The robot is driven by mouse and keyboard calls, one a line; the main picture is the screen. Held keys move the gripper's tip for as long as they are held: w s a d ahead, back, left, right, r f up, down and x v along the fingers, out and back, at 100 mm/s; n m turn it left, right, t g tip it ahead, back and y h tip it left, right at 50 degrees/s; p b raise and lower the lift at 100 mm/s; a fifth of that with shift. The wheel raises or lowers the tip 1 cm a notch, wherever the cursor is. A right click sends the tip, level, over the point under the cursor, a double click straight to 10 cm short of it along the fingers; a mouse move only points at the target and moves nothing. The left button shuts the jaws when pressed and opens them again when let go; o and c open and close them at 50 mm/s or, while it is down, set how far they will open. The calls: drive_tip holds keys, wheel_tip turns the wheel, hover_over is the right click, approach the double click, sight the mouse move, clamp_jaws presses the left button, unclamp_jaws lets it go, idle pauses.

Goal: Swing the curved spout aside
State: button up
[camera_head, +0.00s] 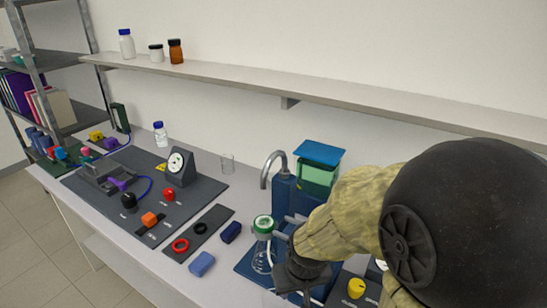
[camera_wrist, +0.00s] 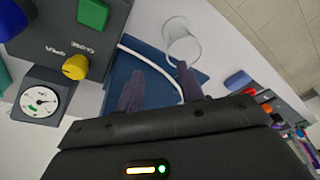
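The grey curved spout (camera_head: 272,163) rises from a dark blue column (camera_head: 284,192) in the head view and hooks over to the left. It stands beside a tank with a green body and blue lid (camera_head: 318,165). A glass vessel with a green-and-white collar (camera_head: 263,226) stands below and in front of the spout. My gripper (camera_head: 292,290) is lower and nearer than the spout, apart from it. In the wrist view, the fingers of my gripper (camera_wrist: 158,78) are spread with nothing held between them. I cannot make out the spout in the wrist view.
A white tube (camera_wrist: 150,64) curves over the blue mat (camera_wrist: 118,82) beyond my fingers, near a clear glass vessel (camera_wrist: 182,45). A grey box with a yellow knob (camera_wrist: 75,67) and a gauge (camera_wrist: 41,102) are close by. Blue blocks (camera_head: 201,264) lie on the bench.

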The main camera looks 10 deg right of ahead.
drive_tip(key=m+t+h+p, duration=0.7)
drive_tip(key=m+t+h, duration=0.3)
drive_tip(key=t+h, duration=0.1)
approach(267, 166)
drive_tip(key=v, duration=0.4)
drive_tip(key=shift+f, duration=0.35)
drive_tip(key=p+x, duration=0.2)
drive_tip(key=x, duration=0.3)
drive_tip(key=p+x, duration=0.1)
drive_tip(key=x, duration=0.5)
drive_tip(key=r+p+x, duration=0.1)
drive_tip(key=p+x, duration=0.1)
drive_tip(key=x, duration=0.3)
drive_tip(key=shift+w+d+p, duration=0.15)
drive_tip(key=shift+w+p, duration=0.15)
drive_tip(key=shift+p, duration=0.05)
drive_tip(key=shift+w+d+f, duration=0.15)
drive_tip(key=shift+w+d, duration=0.05)
drive_tip(key=shift+w, duration=0.15)
